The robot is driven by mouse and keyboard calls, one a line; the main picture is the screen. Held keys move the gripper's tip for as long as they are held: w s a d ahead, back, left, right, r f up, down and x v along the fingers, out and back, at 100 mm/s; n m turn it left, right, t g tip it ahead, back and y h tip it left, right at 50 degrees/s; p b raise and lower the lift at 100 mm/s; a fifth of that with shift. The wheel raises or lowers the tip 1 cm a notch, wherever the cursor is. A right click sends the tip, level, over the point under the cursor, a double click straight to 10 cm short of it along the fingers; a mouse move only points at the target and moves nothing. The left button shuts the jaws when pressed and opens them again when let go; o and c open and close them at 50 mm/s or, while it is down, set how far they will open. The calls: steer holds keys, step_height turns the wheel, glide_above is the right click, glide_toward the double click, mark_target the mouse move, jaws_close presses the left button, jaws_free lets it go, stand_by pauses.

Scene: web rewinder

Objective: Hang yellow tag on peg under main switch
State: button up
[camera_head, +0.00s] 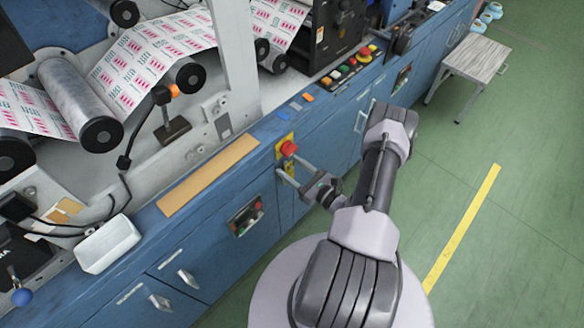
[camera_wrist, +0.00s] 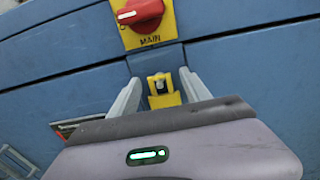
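The main switch (camera_wrist: 138,12), a red knob on a yellow plate marked MAIN, is at the top of the wrist view. It also shows in the head view (camera_head: 288,148) on the blue cabinet front. The yellow tag (camera_wrist: 164,101) is just below it in the wrist view, between my fingers, with a small grey and dark spot near its top. That spot may be the peg; I cannot tell whether the tag hangs on it. My gripper (camera_wrist: 161,78) is open around the tag, with narrow gaps beside its upper part. In the head view, my gripper (camera_head: 301,171) reaches the cabinet below the switch.
The blue cabinet (camera_head: 222,280) has drawer handles and a small control panel (camera_head: 246,216) left of my gripper. A tan strip (camera_head: 208,175) lies on its ledge. Green floor at right is mostly free, with a small table (camera_head: 475,57) farther back.

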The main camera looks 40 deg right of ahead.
steer(key=shift+s, duration=0.1)
steer(key=s+d+p, duration=0.1)
steer(key=s+p, duration=0.3)
steer(key=s, duration=1.3)
steer(key=w+a+r+n+g+y, duration=0.35)
steer(key=r+n, duration=0.25)
steer(key=r, duration=0.2)
steer(key=w+a+r+n+g+y, duration=0.3)
steer(key=r+n+g, duration=0.2)
steer(key=r+n, duration=0.15)
steer(key=w+a+r+n+g+y, duration=0.3)
steer(key=w+r+n+g, duration=0.15)
steer(key=r, duration=0.35)
steer(key=s+a+r+n+h, duration=0.3)
steer(key=a+r+n+h, duration=0.1)
steer(key=a+r+n, duration=0.3)
steer(key=s+a+r+n+h, duration=0.4)
steer(key=a+r+n, duration=0.2)
steer(key=a+r, duration=0.5)
steer(key=shift+s+a+r+n+t+h, duration=0.25)
steer(key=shift+a+r+n+t+h, duration=0.15)
steer(key=shift+r, duration=0.15)
